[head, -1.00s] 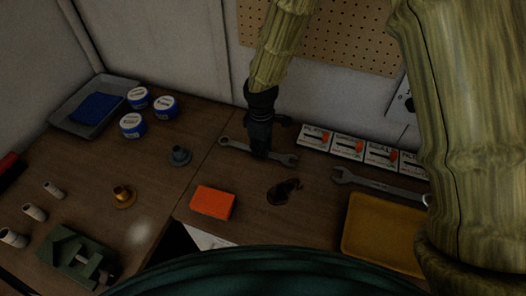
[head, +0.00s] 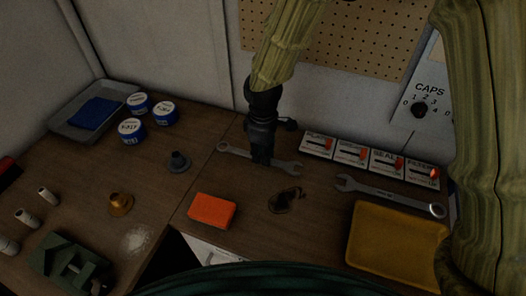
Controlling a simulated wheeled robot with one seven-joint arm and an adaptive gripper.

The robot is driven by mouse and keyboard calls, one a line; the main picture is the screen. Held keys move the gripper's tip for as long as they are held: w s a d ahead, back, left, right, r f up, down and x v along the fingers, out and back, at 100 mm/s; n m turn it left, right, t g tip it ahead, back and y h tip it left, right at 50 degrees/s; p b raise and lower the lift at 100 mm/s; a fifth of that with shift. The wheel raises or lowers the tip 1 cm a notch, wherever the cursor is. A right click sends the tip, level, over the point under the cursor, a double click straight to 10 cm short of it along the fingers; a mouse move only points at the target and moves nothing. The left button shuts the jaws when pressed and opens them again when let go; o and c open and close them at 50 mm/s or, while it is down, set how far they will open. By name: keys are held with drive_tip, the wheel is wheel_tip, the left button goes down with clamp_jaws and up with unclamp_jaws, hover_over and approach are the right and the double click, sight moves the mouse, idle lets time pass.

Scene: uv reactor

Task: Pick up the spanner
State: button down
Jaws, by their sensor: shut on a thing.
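A grey metal spanner (head: 235,151) lies across the back middle of the wooden bench in the head view, by the wall. My black gripper (head: 262,158) points down over its middle and is shut on it. Its two ends show to the left and right of the fingers, and the fingers hide its middle. The spanner looks level and at or very close to the bench top; I cannot tell if there is a gap. A second spanner (head: 385,192) lies to the right, apart from my gripper.
Switch panels (head: 353,152) stand behind the spanners, with a CAPS dial plate (head: 428,92) on the wall. In front are an orange block (head: 212,210), a dark patch (head: 286,200) and a yellow tray (head: 397,236). Blue-and-white tins (head: 131,130) and a grey tray (head: 65,120) are left.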

drive_tip(key=s+b, duration=0.1)
drive_tip(key=s, duration=0.3)
drive_tip(key=s+r+b, duration=0.1)
drive_tip(key=s, duration=0.3)
drive_tip(key=s+b, duration=0.1)
drive_tip(key=s, duration=0.4)
drive_tip(key=shift+a+r, duration=0.15)
drive_tip(key=shift+r, duration=0.05)
